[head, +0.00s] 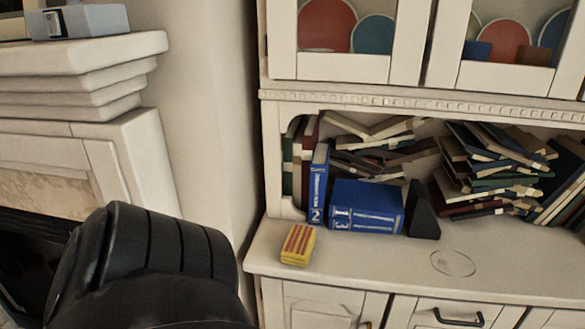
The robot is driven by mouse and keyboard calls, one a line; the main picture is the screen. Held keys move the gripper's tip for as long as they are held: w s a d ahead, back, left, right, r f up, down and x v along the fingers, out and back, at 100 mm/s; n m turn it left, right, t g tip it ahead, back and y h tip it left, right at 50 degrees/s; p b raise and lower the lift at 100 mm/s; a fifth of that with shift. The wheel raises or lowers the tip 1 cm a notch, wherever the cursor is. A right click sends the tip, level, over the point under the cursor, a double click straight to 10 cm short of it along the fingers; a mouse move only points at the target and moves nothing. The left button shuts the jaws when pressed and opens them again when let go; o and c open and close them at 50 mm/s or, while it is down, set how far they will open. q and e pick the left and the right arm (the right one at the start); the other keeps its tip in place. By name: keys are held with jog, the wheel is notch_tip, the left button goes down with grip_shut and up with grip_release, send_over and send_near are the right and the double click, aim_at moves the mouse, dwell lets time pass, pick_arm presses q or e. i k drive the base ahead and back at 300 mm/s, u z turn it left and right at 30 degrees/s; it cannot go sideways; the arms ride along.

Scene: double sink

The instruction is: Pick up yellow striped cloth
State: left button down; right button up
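A small yellow item with red stripes (298,245) lies on the white cabinet's counter, near its left front edge. It looks like a compact block, and I cannot tell from here whether it is folded cloth. It stands in front of the blue books, with a small gap between. Neither of my grippers is in view.
The white cabinet counter (385,268) is mostly clear to the right of the striped item. Blue books (366,207) and a black wedge (421,212) stand behind it. A large black rounded shape (150,250), unclear to me, fills the lower left, before a white fireplace (150,155).

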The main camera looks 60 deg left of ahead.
aim_at(297, 250)
jog(key=u, duration=2)
